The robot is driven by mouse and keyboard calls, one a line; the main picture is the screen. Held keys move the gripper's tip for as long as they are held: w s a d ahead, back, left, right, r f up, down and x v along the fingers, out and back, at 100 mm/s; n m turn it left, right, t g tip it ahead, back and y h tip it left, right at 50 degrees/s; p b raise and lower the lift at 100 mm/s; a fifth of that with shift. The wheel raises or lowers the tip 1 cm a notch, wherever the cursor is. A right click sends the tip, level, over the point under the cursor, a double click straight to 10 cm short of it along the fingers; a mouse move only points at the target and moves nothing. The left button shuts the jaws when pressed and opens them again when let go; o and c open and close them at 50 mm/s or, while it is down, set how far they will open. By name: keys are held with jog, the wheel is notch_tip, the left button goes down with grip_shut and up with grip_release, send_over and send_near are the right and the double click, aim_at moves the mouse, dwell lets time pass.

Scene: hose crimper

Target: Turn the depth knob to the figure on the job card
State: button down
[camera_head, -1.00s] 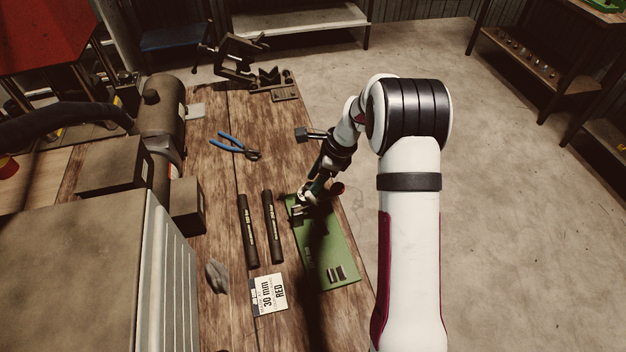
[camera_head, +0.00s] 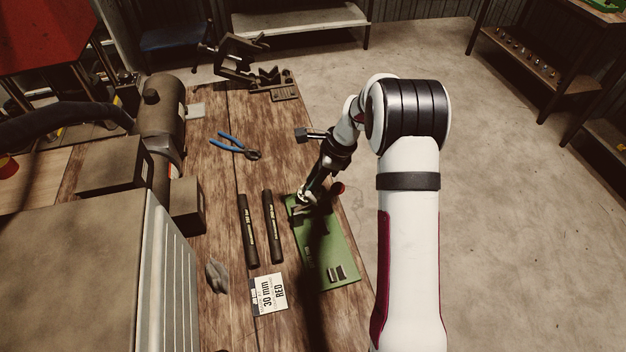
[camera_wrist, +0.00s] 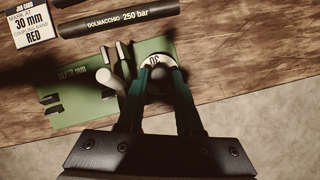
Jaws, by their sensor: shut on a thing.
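The job card (camera_head: 270,294) lies on the bench and reads 30 mm and RED; it also shows in the wrist view (camera_wrist: 28,24). The green plate (camera_head: 335,262) lies to its right and is marked DEPTH mm in the wrist view (camera_wrist: 75,98). The depth knob (camera_wrist: 154,61) has a pale round face with dark figures, seemingly a 30, partly hidden by the fingers. My gripper (camera_wrist: 160,76) is shut on the knob, with one finger on each side.
Two black hoses (camera_head: 248,230) (camera_head: 273,227) lie left of the plate. Blue-handled pliers (camera_head: 233,144) lie farther back. A pale, round-ended peg (camera_wrist: 106,77) stands close beside the gripper's left finger. A large grey machine (camera_head: 80,265) fills the left side.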

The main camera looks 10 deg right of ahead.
jog(key=n+g, duration=0.1)
jog(key=n, duration=0.3)
jog(key=shift+w+n+g, duration=0.15)
jog(key=shift+n+g, duration=0.15)
jog(key=shift+g, duration=0.1)
jog(key=n, duration=0.2)
jog(key=n+g, duration=0.1)
jog(key=n, duration=0.1)
jog(key=shift+w+g, duration=0.15)
jog(key=shift+g, duration=0.15)
jog(key=n, duration=0.2)
jog(key=n+g+h, duration=0.1)
jog(key=n, duration=0.1)
jog(key=shift+w+a+n, duration=0.1)
jog(key=shift+a+n, duration=0.05)
jog(key=shift+n, duration=0.25)
jog(key=shift+a+n+g+h, duration=0.1)
jog(key=shift+n+g+h, duration=0.55)
jog(key=shift+n, duration=1.25)
jog(key=shift+h, duration=0.25)
jog(key=c, duration=0.6)
grip_release()
jog(key=shift+r, duration=0.1)
